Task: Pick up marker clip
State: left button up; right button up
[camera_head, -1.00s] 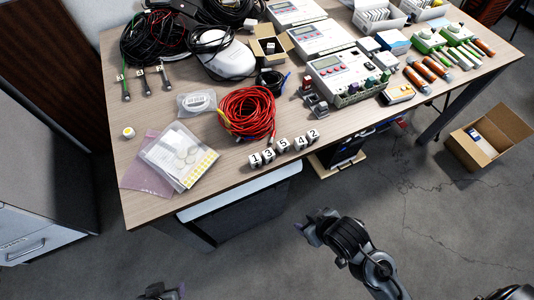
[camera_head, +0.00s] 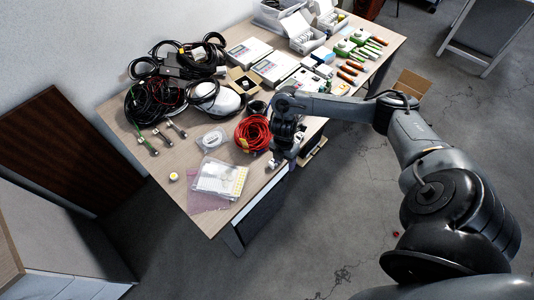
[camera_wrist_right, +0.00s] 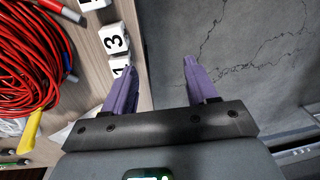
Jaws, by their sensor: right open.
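The marker clips are small white blocks with black numbers at the table's front edge. In the right wrist view the clip marked 3 (camera_wrist_right: 114,39) lies just beyond my left-hand fingertip, and the clip marked 1 (camera_wrist_right: 119,66) is partly hidden by that finger. A white clip also shows in the head view (camera_head: 271,164), beside my right gripper; the arm hides others. My right gripper (camera_wrist_right: 160,67) has its purple fingers spread and empty, one over the clips and table edge, the other over the floor. My left gripper is out of view.
A red cable coil (camera_head: 252,133) lies just left of my right gripper; it is also in the wrist view (camera_wrist_right: 27,60). The table (camera_head: 218,218) also holds bags, black cables (camera_head: 150,104), a white device and meters. Open floor lies in front of the edge.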

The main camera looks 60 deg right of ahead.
jog(key=shift+t, duration=0.6)
jog(key=w+d, duration=0.1)
jog(key=w+r, duration=0.1)
jog(key=w+d+r+b, duration=0.1)
jog(key=w, duration=0.1)
jog(key=shift+d+r, duration=0.2)
jog(key=shift+d, duration=0.15)
jog(key=shift+d+f+b, duration=0.15)
jog(key=shift+f+b, duration=0.25)
jog(key=shift+f, duration=0.45)
jog(key=f, duration=0.1)
jog(key=f+b, duration=0.1)
jog(key=f, duration=0.1)
jog(key=shift+d+f, duration=0.1)
jog(key=shift+d, duration=0.3)
jog(key=shift+f, duration=0.75)
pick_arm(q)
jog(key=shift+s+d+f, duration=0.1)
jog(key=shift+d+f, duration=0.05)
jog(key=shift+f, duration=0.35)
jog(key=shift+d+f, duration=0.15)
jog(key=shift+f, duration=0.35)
